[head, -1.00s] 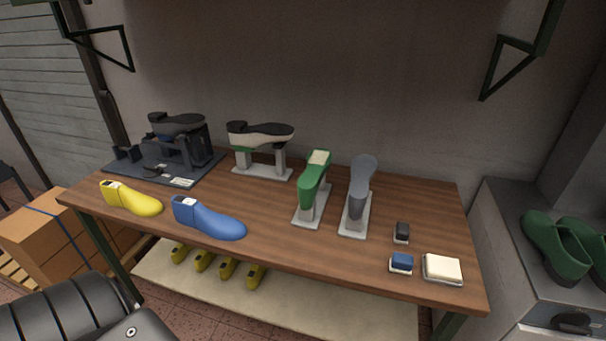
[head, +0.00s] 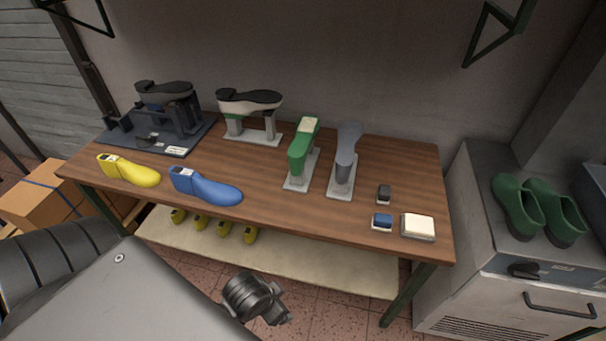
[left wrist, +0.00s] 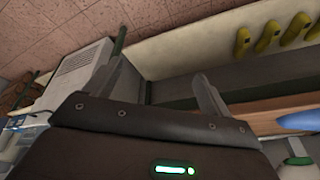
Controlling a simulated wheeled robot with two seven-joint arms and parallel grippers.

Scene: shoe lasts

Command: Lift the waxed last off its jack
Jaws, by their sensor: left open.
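A green last (head: 303,147) with a cream patch on top stands sole-up on a pale jack (head: 297,184). A grey last (head: 347,148) stands on a similar jack (head: 341,188) to its right. A white last with a black sole (head: 248,103) rests on a two-post stand (head: 253,139) further back. I cannot tell by looks which one is waxed. My left gripper (left wrist: 160,62) is open and empty in the left wrist view, below the tabletop and apart from the lasts. My right gripper is not in view.
A yellow last (head: 128,171) and a blue last (head: 205,188) lie at the bench's (head: 260,175) front left. A dark machine (head: 170,120) stands behind. Small blocks and a white pad (head: 417,226) sit at right. Green shoes (head: 538,209) stand on a grey cabinet (head: 480,190).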

